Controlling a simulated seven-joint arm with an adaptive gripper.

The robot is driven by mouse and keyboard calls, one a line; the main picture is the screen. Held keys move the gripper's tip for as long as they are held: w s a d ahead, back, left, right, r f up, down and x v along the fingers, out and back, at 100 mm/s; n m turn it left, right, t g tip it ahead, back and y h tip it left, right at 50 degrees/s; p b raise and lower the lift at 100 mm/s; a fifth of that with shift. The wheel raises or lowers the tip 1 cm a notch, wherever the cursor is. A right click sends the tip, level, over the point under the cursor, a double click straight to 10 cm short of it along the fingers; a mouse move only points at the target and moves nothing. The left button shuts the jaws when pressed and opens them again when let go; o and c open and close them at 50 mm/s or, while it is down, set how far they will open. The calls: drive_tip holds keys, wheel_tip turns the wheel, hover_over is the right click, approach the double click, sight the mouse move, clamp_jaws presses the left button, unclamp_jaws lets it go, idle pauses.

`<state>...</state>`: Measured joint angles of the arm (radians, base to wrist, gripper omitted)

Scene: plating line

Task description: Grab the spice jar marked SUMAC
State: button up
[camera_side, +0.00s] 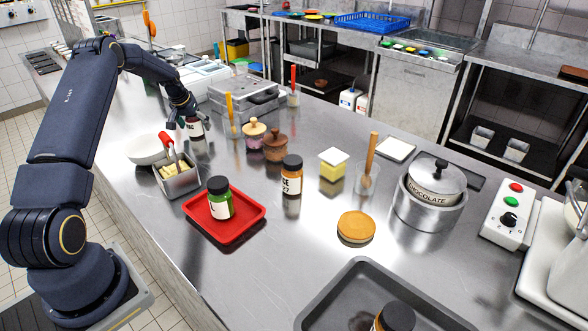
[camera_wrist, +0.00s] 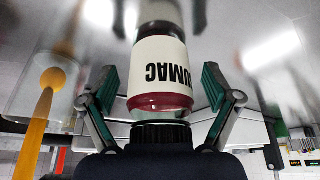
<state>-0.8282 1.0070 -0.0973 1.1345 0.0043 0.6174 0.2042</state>
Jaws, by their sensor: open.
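The SUMAC jar (camera_wrist: 160,70) has a white label with black letters, seen upside down in the wrist view, dark red contents and a black lid. Its first letter is partly cut off at the label's edge. In the side view, the jar (camera_side: 195,128) stands at the far left of the counter, partly hidden by my gripper (camera_side: 184,114). In the wrist view, my gripper (camera_wrist: 159,80) is open. Its green-padded fingers are on either side of the jar, with visible gaps between pads and glass.
A clear holder with an orange-handled tool (camera_side: 231,118) stands close right of the jar. A white bowl (camera_side: 146,150) and a metal bin (camera_side: 177,180) are in front. An orange jar (camera_side: 291,182) stands farther right.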

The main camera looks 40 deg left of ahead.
drive_tip(key=c, duration=1.4)
